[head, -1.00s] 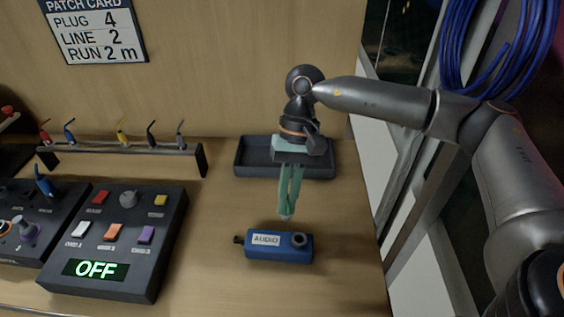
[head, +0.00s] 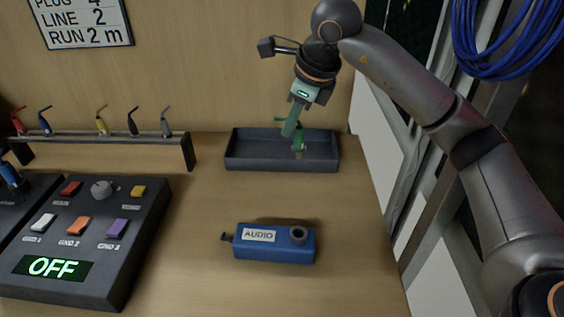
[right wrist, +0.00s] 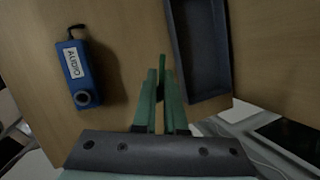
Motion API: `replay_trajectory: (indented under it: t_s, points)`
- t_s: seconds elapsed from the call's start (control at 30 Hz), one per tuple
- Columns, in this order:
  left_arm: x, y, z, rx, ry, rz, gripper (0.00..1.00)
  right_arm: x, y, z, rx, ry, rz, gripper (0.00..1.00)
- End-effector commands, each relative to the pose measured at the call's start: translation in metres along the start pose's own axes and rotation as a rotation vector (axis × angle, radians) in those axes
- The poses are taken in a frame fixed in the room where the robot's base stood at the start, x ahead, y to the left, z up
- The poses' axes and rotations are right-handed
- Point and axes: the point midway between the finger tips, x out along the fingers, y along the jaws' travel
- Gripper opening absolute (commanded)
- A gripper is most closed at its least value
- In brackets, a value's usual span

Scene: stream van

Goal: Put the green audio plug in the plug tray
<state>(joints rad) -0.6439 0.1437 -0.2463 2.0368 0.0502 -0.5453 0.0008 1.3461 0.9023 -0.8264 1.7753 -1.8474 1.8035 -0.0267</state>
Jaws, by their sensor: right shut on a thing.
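The green audio plug (head: 299,139) is held in my right gripper (head: 291,130), whose green fingers are shut on it. In the head view it shows against the inside of the dark plug tray (head: 250,165), its pale tip pointing down. Its height above the tray floor is hard to tell. In the right wrist view the plug (right wrist: 162,62) shows between the fingertips, just left of the tray's near wall (right wrist: 178,50). The fingers hide part of the plug. My left gripper is not in view.
A blue AUDIO box (head: 270,248) sits on the table in front of the tray. A rack (head: 110,140) with several coloured plugs stands to the left, behind a button panel (head: 90,240) reading OFF. Bare table lies between the panel and the box.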

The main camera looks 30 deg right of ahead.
Motion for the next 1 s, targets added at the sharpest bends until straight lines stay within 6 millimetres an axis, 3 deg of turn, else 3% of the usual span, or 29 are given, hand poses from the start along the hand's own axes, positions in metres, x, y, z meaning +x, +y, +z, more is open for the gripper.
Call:
replay_trajectory:
  t_s: [0.17,0.57,0.8,1.0]
  points:
    - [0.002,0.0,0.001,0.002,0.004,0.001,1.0,0.005,-0.013,-0.002,0.079,0.019,-0.027,0.0]
    - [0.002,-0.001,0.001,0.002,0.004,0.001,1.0,0.065,-0.088,-0.013,0.08,0.023,-0.024,0.0]
    - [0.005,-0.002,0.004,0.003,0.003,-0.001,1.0,0.109,-0.111,-0.024,0.077,0.02,-0.025,0.0]
    - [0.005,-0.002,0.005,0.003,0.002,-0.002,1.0,0.12,-0.117,-0.026,0.074,0.018,-0.025,0.0]
